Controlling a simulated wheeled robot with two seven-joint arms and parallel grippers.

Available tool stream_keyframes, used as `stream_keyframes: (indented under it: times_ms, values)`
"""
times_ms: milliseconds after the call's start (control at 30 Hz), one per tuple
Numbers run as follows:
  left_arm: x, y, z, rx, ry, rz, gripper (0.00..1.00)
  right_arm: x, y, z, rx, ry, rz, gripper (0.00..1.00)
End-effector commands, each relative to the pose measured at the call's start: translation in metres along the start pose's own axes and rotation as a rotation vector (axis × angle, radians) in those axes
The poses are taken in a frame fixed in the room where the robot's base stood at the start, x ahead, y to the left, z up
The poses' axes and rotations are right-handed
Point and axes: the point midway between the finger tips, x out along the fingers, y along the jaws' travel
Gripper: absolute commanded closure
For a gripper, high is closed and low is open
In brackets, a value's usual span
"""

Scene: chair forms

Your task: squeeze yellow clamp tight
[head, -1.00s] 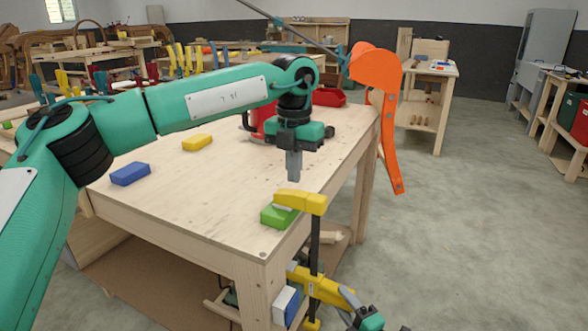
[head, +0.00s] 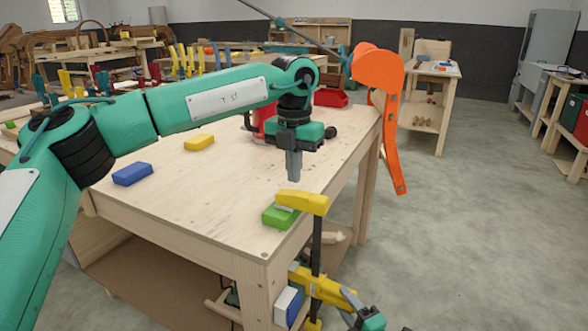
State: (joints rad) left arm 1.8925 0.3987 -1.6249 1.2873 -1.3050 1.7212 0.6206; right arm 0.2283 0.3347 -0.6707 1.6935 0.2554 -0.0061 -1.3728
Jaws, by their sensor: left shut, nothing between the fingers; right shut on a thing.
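The yellow clamp (head: 303,201) stands upright at the near right corner of the workbench. Its top jaw lies over a green block (head: 281,216) on the bench top. Its black bar (head: 316,240) runs down outside the edge to a yellow lower body and handle (head: 325,288). My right gripper (head: 362,311), partly cut off at the bottom, is shut on the clamp's handle; its fingertips are hard to make out. My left gripper (head: 294,166) points down above the bench, behind the clamp's top jaw, shut and empty.
The workbench (head: 200,212) carries a blue block (head: 132,174), a yellow block (head: 199,143) and a red tool partly behind my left arm. A blue-and-white block (head: 287,306) is by the bench leg. Open floor (head: 480,240) lies to the right.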

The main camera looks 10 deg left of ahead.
Motion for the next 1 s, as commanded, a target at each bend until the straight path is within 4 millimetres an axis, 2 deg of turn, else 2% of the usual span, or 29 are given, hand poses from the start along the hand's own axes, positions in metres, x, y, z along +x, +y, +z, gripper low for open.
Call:
stream_keyframes:
  times_ms: [1000]
  values:
    - [0.014,0.000,0.000,0.000,0.000,0.000,1.00,0.000,0.001,0.000,0.000,0.000,0.003,0.91]
